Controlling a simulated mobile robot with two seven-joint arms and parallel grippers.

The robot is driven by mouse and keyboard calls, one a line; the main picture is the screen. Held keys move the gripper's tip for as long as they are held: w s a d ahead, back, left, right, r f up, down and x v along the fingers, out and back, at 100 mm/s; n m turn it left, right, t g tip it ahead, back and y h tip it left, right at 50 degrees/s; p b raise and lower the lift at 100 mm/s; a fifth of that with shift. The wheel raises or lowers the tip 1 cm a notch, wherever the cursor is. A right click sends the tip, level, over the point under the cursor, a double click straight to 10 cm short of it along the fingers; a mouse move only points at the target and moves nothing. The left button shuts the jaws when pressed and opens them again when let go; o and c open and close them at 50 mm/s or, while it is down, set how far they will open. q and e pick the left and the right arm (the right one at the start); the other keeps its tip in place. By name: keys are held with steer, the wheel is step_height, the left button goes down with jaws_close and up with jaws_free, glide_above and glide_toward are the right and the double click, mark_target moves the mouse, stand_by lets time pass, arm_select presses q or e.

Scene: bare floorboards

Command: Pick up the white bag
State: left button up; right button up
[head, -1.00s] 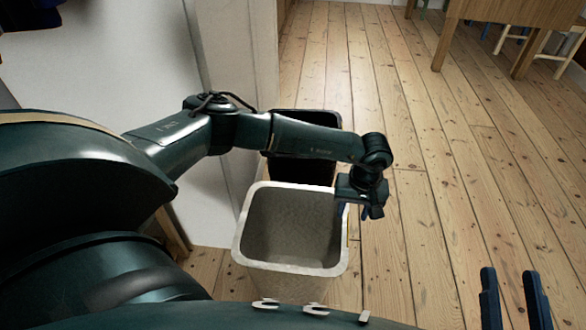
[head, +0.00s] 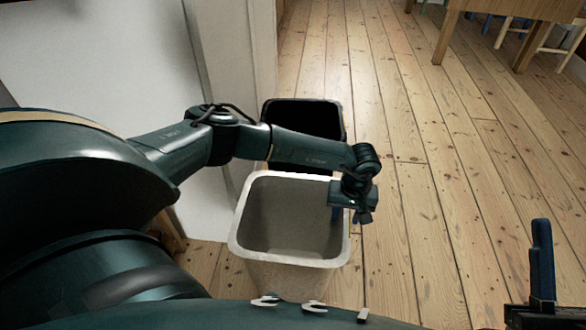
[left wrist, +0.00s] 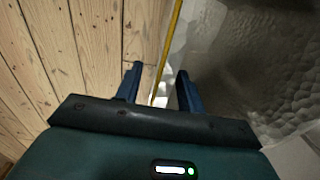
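The white bag (head: 238,252) is a pale, open-topped, square-mouthed shape like a bin or its liner, upright and apparently empty, in the middle of the head view. My left gripper (head: 345,214) is at its right rim, fingers pointing down. In the left wrist view the left gripper (left wrist: 155,85) is open, with a thin yellowish edge running between its two blue fingers. The bag's dimpled wall (left wrist: 230,60) is on the right there. Contact cannot be told. My right gripper (head: 562,245) is at the lower right edge, partly cut off, fingers apart and empty.
A black bin (head: 290,110) stands right behind the white bag, partly hidden by my left arm. A white wall or cabinet side (head: 228,80) is on the left. A wooden table (head: 500,15) and chairs are at the far right. The floorboards (head: 430,200) to the right are clear.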

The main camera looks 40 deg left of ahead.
arm_select(q)
jaws_close()
stand_by(0.5)
